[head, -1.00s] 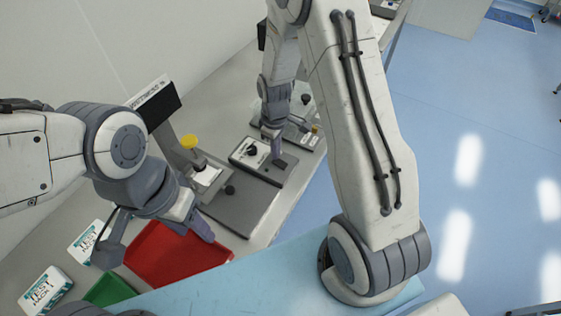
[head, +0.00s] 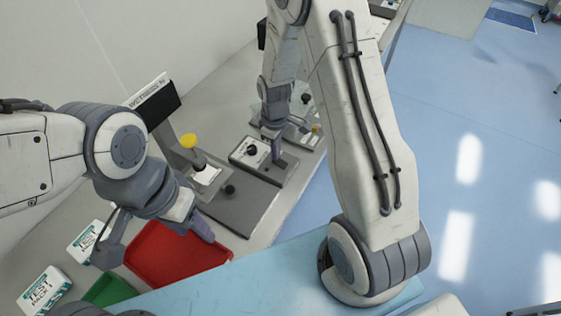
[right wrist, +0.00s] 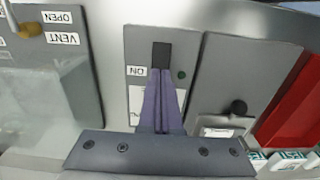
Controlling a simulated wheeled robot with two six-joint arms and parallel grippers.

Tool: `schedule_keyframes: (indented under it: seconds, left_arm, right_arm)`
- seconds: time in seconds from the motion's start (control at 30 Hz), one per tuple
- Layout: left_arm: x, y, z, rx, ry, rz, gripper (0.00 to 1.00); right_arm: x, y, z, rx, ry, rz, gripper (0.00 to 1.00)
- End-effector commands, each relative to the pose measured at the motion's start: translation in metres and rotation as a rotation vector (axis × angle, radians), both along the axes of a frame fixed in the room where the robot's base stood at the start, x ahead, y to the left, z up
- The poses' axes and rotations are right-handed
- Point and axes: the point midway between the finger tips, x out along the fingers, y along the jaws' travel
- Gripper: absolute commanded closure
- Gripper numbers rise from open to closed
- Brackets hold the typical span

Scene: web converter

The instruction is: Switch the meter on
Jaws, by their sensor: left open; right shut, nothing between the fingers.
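A grey panel (right wrist: 140,40) marked ON fills the middle of the right wrist view. It carries a black switch (right wrist: 161,56) and a small dark green lamp (right wrist: 182,75). My right gripper (right wrist: 160,72) is shut and empty, its purple fingertips at the near end of the switch; I cannot tell if they touch. In the head view my right gripper (head: 279,158) is low over the bench devices. A device with a black screen (head: 161,106) stands behind; I cannot tell which unit is the meter. My left gripper (head: 155,240) is open and empty above the red tray.
A red tray (head: 170,262) and a green tray (head: 108,291) lie near the bench front, with white test packs (head: 45,289) beside them. A yellow knob (head: 188,141) stands up from a device. A panel marked OPEN and VENT (right wrist: 60,65) sits left in the wrist view.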

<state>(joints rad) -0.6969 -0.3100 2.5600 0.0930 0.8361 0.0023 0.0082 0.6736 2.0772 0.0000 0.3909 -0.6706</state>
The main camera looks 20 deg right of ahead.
Motion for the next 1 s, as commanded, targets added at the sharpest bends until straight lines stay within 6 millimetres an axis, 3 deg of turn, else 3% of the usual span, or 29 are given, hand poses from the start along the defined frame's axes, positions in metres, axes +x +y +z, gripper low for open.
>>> schedule_keyframes:
  seconds: [1.0]
  left_arm:
    - [0.000, 0.000, -0.012, 0.000, 0.000, 0.000, 0.50]
  right_arm:
    - [0.000, 0.000, -0.016, 0.000, 0.000, 0.000, 1.00]
